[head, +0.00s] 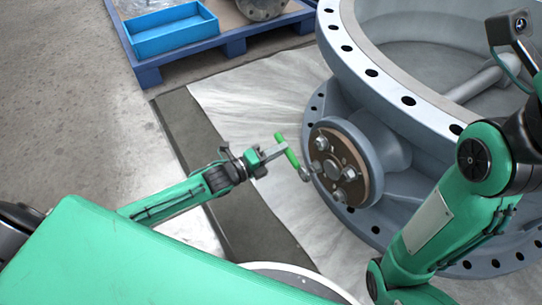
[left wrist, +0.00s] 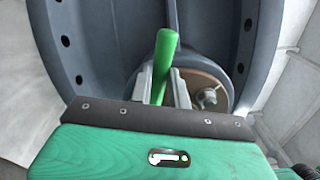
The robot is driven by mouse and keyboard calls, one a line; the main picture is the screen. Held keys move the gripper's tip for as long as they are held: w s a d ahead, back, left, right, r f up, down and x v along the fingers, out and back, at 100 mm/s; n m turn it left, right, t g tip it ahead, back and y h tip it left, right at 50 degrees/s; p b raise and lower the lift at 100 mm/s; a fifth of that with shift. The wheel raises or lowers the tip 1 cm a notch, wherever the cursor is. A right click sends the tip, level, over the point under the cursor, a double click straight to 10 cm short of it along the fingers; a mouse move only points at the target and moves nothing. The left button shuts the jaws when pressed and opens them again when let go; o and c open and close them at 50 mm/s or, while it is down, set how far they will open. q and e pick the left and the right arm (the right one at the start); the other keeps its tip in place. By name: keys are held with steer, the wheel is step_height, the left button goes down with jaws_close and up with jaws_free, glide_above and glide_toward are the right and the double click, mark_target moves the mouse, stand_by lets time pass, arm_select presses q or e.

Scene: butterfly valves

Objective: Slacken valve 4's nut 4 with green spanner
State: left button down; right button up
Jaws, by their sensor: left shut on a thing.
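The green spanner (head: 287,150) is in my left gripper (head: 274,152), whose fingers are shut on its green handle. In the left wrist view the handle (left wrist: 165,58) stands up between the fingers (left wrist: 163,88). The spanner's grey end points toward the round brown-faced flange of the large blue-grey valve (head: 392,150). That end is close to a nut (head: 317,166) on the flange's left side; I cannot tell whether it is seated. Several nuts ring a central hub (head: 332,169). No valve or nut numbers are legible.
A blue pallet (head: 235,44) with a blue bin (head: 172,32) and a metal part (head: 262,8) stands at the back left. My right arm reaches up in front of the valve's right side. A pale sheet (head: 250,95) covers the floor beside the valve, with open floor at left.

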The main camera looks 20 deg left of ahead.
arm_select(q)
steer(key=shift+w+d, duration=0.3)
steer(key=shift+w, duration=0.1)
steer(key=shift+w+d+r, duration=0.1)
steer(key=shift+w+r, duration=0.05)
steer(key=shift+w, duration=0.15)
stand_by(0.6)
steer(key=shift+w+d+p, duration=0.3)
steer(key=shift+w+d, duration=0.1)
steer(key=shift+w+d, duration=0.1)
steer(key=shift+w, duration=0.05)
stand_by(0.3)
steer(key=shift+w+d, duration=0.2)
steer(key=shift+w, duration=0.05)
steer(key=shift+p, duration=0.5)
